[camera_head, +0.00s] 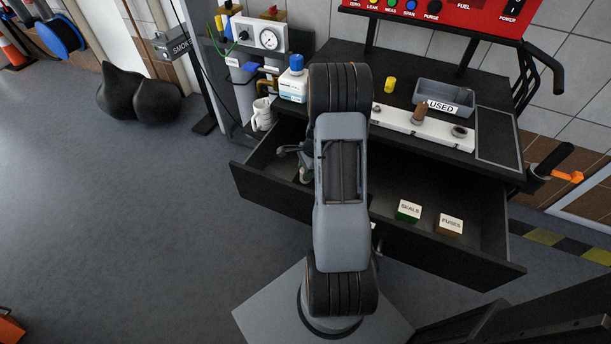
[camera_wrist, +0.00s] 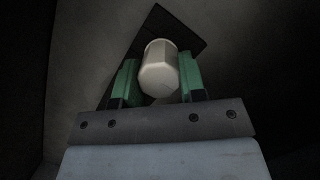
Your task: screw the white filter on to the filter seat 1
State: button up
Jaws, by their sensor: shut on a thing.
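In the wrist view, the green fingers of my gripper (camera_wrist: 158,72) are shut on the white filter (camera_wrist: 160,65), a short pale cylinder with one finger on each side. In the head view, my arm covers most of the gripper, which shows only partly over the left part of the open drawer; the filter is not clear there. The white seat strip (camera_head: 399,123) lies on the bench top. A brown filter (camera_head: 419,112) stands on its middle. A ring-shaped seat (camera_head: 460,132) at its right end looks bare. The strip's left end is partly behind my arm; seat numbers are unreadable.
The open drawer (camera_head: 490,257) holds a SEALS box (camera_head: 408,210) and a FUSES box (camera_head: 450,224). A grey USED bin (camera_head: 444,97) and a yellow cylinder (camera_head: 390,84) stand behind the strip. A white-and-blue bottle (camera_head: 293,84) and a mug (camera_head: 262,114) are at left.

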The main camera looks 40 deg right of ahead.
aim_at(303, 170)
jog(key=shift+a+p+v, duration=0.2)
jog(key=shift+p+v, duration=0.5)
jog(key=shift+v, duration=0.15)
jog(key=shift+a+p+v, duration=0.15)
jog(key=shift+p+v, duration=0.5)
jog(key=shift+v, duration=0.15)
jog(key=shift+a+p+v, duration=0.2)
jog(key=shift+p+v, duration=0.5)
jog(key=shift+v, duration=0.15)
jog(key=shift+w+r, duration=0.1)
jog(key=shift+w, duration=0.05)
